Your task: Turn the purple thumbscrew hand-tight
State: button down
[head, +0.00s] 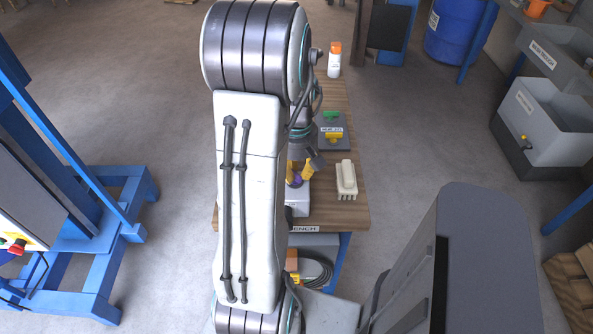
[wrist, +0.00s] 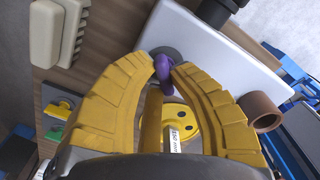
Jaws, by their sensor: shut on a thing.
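The purple thumbscrew (wrist: 163,76) stands out from a round grey boss on a pale grey housing (wrist: 210,58) in the wrist view. My gripper (wrist: 161,62) has its two yellow fingers around it, with the tips closed on its sides. In the head view a small patch of the purple thumbscrew (head: 294,181) shows between the yellow fingers of my gripper (head: 299,172), above the housing (head: 299,207) on the bench. My arm hides much of the housing there. The thumbscrew's thread is hidden.
On the wooden bench (head: 350,213), a cream block-like brush (head: 346,179) lies right of the gripper. A grey box with green and yellow parts (head: 333,132) and a white bottle with an orange cap (head: 334,61) stand farther back. A brown cylinder (wrist: 260,111) projects near the right finger.

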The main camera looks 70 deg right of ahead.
dwell(0.3)
jog(key=m+b, duration=0.1)
jog(key=m, duration=0.3)
jog(key=shift+a, duration=0.1)
jog(key=m+b, duration=0.1)
jog(key=m, duration=0.3)
jog(key=shift+s+m, duration=0.1)
jog(key=shift+m, duration=0.2)
jog(key=m+b, duration=0.1)
jog(key=m, duration=0.3)
jog(key=shift+a, duration=0.15)
jog(key=m, duration=0.4)
jog(key=shift+a+m, duration=0.1)
jog(key=shift+m, duration=0.5)
jog(key=c, duration=1.1)
grip_release()
